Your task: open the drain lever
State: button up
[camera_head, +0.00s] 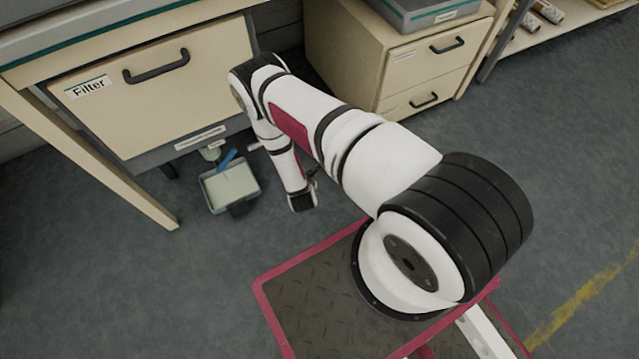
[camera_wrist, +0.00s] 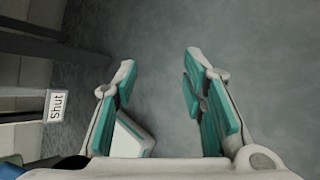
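The drain lever (camera_head: 229,157) is a small blue handle under the filter cabinet, just above a shallow grey tray (camera_head: 210,198) with a pale inside. In the wrist view a blue piece (camera_wrist: 11,168) at the bottom left corner may be the lever; it is mostly cut off. A white label reading "Shut" (camera_wrist: 57,106) shows at the left there. My gripper (camera_wrist: 159,75) is open, its teal-padded fingers wide apart with only floor between them. A pale, teal-edged thing, perhaps the tray, shows behind the left finger. In the head view my gripper is largely hidden by my arm.
The cabinet drawer marked "Filter" (camera_head: 170,85) is above the lever, with a cabinet leg (camera_head: 120,185) to the left. A beige drawer unit (camera_head: 395,65) stands to the right. Rolls (camera_head: 548,12) lie on a shelf at top right. The floor between is open.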

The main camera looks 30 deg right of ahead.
jog(key=s+d+f+m+g, duration=0.3)
jog(key=s+f+m+g, duration=0.1)
jog(key=s+m+g, duration=0.1)
jog(key=shift+s+m+g+h, duration=0.3)
jog(key=shift+s+m+g, duration=0.1)
jog(key=shift+s+m, duration=0.1)
